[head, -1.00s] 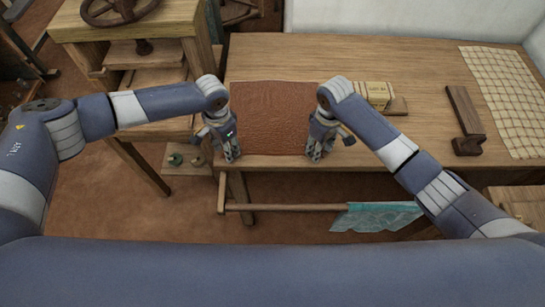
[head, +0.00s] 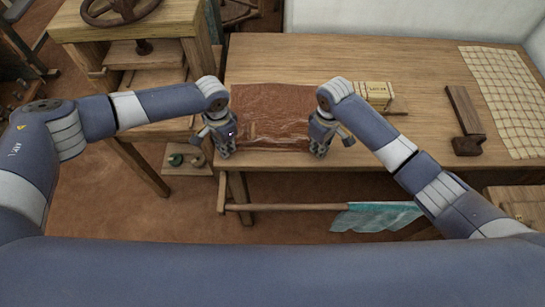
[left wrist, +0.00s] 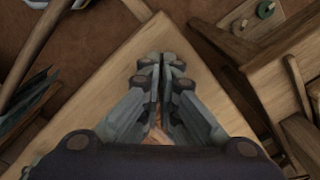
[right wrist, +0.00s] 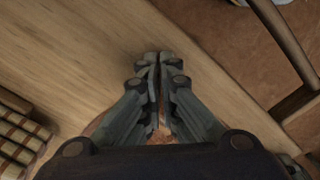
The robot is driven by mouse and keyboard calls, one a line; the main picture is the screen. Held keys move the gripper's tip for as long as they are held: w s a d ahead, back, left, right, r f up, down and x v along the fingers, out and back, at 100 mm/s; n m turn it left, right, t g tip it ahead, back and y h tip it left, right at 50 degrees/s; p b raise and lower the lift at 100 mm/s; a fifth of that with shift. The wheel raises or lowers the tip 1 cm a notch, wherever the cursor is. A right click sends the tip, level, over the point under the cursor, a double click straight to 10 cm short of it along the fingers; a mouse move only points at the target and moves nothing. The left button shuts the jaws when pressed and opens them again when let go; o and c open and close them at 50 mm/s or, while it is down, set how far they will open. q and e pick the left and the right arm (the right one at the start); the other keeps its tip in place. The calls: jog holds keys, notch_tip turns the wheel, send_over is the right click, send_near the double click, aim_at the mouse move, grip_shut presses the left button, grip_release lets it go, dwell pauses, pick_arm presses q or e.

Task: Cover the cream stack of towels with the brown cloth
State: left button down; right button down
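The brown cloth (head: 272,112) is spread between my two grippers in the head view, near the table's front edge, its surface wrinkled. My left gripper (head: 225,154) is at its front left corner and my right gripper (head: 319,154) at its front right corner. Both wrist views show the fingers together, left (left wrist: 160,62) and right (right wrist: 152,60), with a sliver of brown between them; the pinched corners are mostly hidden. The cream stack of towels (head: 375,92) sits uncovered to the right of the cloth, just beyond my right forearm, which hides its front.
The wooden table (head: 420,75) is clear behind the cloth. A dark wooden tool (head: 466,125) and a cream grid-patterned cloth (head: 508,100) lie at the right. A teal cloth (head: 375,217) hangs on a bar below the front edge.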

pick_arm(q)
jog(key=shift+a, duration=0.25)
pick_arm(e)
jog(key=shift+s+d, duration=0.1)
jog(key=shift+d, duration=0.1)
dwell(0.5)
